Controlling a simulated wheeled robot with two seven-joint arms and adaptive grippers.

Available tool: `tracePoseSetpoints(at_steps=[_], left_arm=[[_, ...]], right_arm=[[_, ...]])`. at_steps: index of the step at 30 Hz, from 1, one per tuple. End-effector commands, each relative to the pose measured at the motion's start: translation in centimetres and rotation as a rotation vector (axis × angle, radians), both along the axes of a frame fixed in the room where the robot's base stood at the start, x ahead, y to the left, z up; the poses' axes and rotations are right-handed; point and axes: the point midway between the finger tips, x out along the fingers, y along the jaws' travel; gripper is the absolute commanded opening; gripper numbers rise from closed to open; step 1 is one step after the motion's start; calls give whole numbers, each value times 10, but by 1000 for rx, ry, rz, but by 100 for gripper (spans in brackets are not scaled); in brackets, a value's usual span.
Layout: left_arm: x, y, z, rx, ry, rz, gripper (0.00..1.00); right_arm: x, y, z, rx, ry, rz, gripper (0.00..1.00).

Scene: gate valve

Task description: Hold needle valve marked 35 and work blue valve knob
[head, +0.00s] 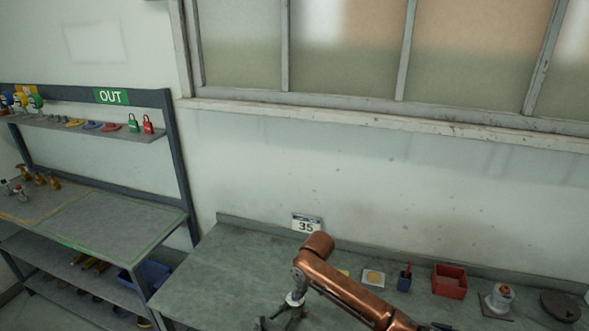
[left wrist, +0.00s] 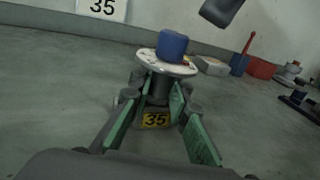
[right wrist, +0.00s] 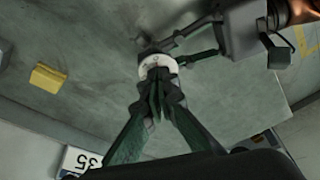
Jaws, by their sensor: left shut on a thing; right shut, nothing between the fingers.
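The needle valve has a blue knob (left wrist: 173,46) above a round white plate (left wrist: 166,64), and a yellow tag marked 35 (left wrist: 156,120). It stands upright on the grey bench. My left gripper (left wrist: 160,95) is shut on its body below the plate. My right gripper (right wrist: 158,82) is shut and empty. In the right wrist view its tips cover the knob; the white plate (right wrist: 158,66) shows around them. A dark tip in the left wrist view (left wrist: 222,9), seemingly the right gripper's, is above and right of the knob, apart from it. The head view shows the right gripper (head: 283,319) partly cut off.
A 35 sign (head: 306,224) stands at the bench's back. A yellow block (right wrist: 47,78) lies near the valve. A red bin (head: 449,281), a blue cup (head: 405,281) and other fittings stand to the right. A shelf rack (head: 110,206) is on the left. The bench's left part is clear.

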Motion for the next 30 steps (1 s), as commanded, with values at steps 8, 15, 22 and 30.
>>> tracePoseSetpoints(at_steps=[8, 15, 22, 30], left_arm=[[1, 3, 0, 1, -1, 6, 0], [2, 4, 0, 0, -1, 7, 0], [2, 4, 0, 0, -1, 7, 17], [2, 4, 0, 1, -1, 7, 36]], right_arm=[[0, -1, 30, -2, 0, -1, 0], [0, -2, 36, -4, 2, -2, 0], [0, -2, 36, -4, 2, -2, 0], [0, -2, 36, -4, 1, -3, 0]])
